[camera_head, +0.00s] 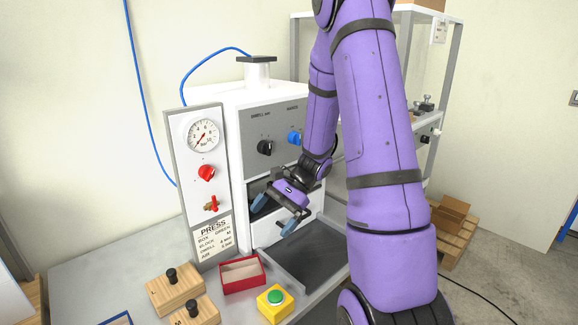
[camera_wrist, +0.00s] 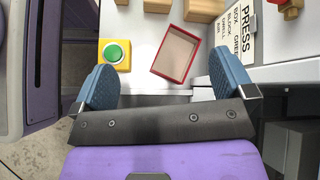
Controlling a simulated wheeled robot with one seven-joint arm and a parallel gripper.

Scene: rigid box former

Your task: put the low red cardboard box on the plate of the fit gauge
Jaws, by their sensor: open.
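The low red cardboard box (camera_head: 245,286) is open-topped with a beige inside. It sits on the grey bench in front of the press. My gripper (camera_head: 273,216) is open and empty in front of the press, above and behind the box in the head view. In the wrist view the red box (camera_wrist: 175,55) appears beyond the open fingers (camera_wrist: 166,78), between their directions and apart from both. I cannot clearly make out the fit gauge or its plate; a blue-edged piece (camera_head: 118,320) is cut off at the bottom of the head view.
A yellow box with a green button (camera_head: 275,299) stands right beside the red box. Wooden blocks with black knobs (camera_head: 173,291) stand to its left. The white press (camera_head: 270,125) and its gauge panel (camera_head: 203,180) rise behind. A dark recessed tray (camera_head: 308,258) lies right.

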